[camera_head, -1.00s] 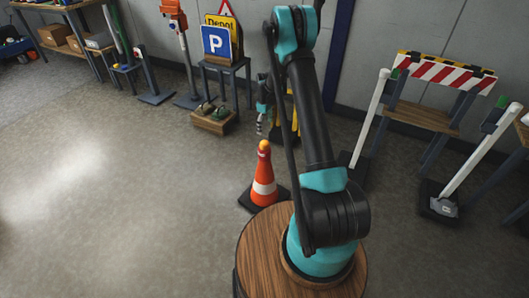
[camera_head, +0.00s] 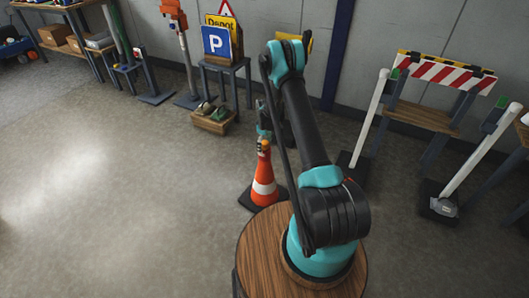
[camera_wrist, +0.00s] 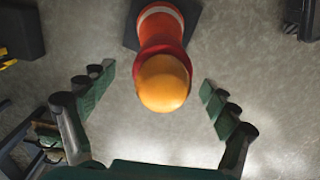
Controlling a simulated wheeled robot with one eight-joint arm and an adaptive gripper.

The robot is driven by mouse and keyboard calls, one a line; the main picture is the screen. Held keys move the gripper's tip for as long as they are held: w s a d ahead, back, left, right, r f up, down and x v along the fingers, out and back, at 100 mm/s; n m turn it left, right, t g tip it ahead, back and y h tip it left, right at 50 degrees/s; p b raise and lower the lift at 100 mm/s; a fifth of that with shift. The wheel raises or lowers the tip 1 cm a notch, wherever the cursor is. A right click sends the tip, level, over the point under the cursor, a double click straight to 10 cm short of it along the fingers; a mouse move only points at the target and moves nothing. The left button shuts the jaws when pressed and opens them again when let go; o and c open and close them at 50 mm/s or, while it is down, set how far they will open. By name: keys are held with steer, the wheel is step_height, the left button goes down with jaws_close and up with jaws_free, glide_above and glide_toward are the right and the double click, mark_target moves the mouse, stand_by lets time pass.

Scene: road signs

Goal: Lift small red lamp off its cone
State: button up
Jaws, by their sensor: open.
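The traffic cone (camera_head: 264,180), orange with a white band, stands upright on a dark base just beyond my wooden-topped base. Its lamp (camera_wrist: 163,82) has a rounded orange-yellow dome in the wrist view, not a plainly red one, above a red collar. The orange cone body (camera_wrist: 162,30) shows behind it. My gripper (camera_wrist: 157,80) is open, with one finger left of the lamp and one right, visible floor gaps on both sides. In the head view my gripper (camera_head: 264,141) is right at the cone's top and partly hides the lamp.
A striped barrier (camera_head: 445,72) and white posts (camera_head: 371,117) stand to the right. The floor at left is clear.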

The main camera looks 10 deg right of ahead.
step_height(320, 180, down, 5)
steer(key=shift+s+a+r, duration=0.1)
steer(key=shift+s, duration=0.05)
steer(key=shift+c, duration=0.2)
steer(key=c, duration=1.4)
